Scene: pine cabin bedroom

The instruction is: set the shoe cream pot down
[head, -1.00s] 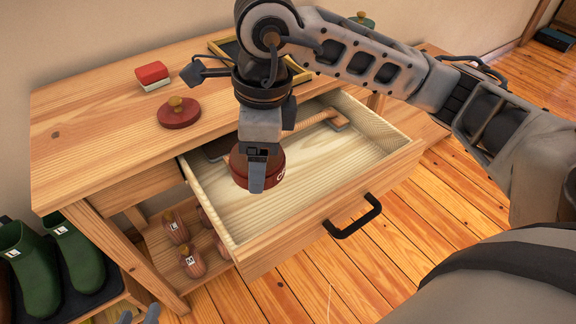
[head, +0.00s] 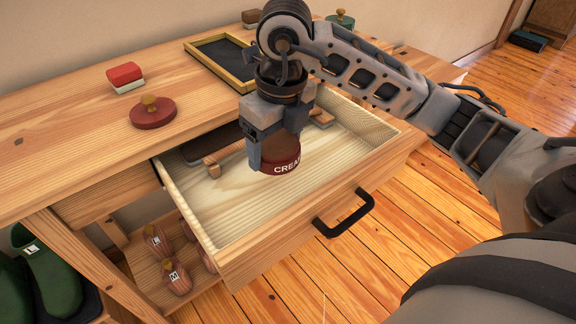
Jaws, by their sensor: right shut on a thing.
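The shoe cream pot (head: 282,162) is round and dark red-brown, with part of the white word "CREAM" on its side. My right gripper (head: 276,143) points down, shut on the pot, over the inside of the open drawer (head: 225,205). The gripper covers the pot's top. I cannot tell whether the pot's base touches the drawer floor. A red-brown round lid with a wooden knob (head: 152,113) lies on the bench top. My left gripper is not in view.
A wooden-handled thing (head: 211,166) lies at the drawer's back left. The drawer floor's front left is bare. A red-and-white block (head: 125,78) and a framed dark tray (head: 214,52) are on the bench. Shoe trees (head: 176,277) and green boots (head: 48,272) are below.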

